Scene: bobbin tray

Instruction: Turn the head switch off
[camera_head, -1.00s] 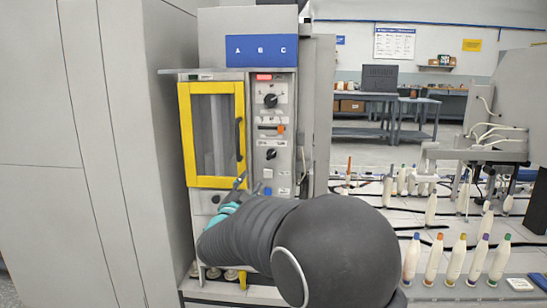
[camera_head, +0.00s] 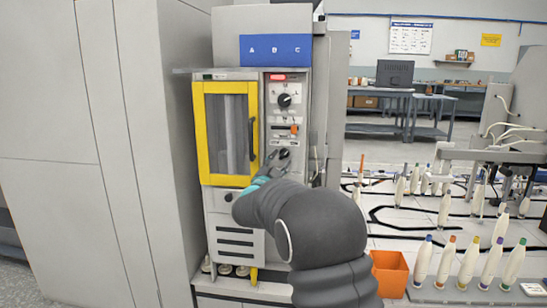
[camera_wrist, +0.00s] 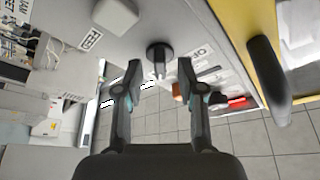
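The control panel (camera_head: 303,128) is a grey strip right of the yellow-framed door. It carries an upper black rotary knob (camera_head: 284,100), an orange switch (camera_head: 294,129) and a lower dark knob (camera_head: 284,152). I cannot read which control is labelled as the head switch. My gripper (camera_head: 273,162) is at the lower part of the panel, partly covering the lower knob. In the wrist view my gripper (camera_wrist: 159,76) is open and empty, and a black knob (camera_wrist: 158,49) stands just beyond and between the fingertips. I see no clear contact.
The yellow door (camera_head: 204,132) with its dark handle (camera_head: 252,139) is left of the panel. Bobbins (camera_head: 468,262) and an orange bin (camera_head: 390,272) stand at the right.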

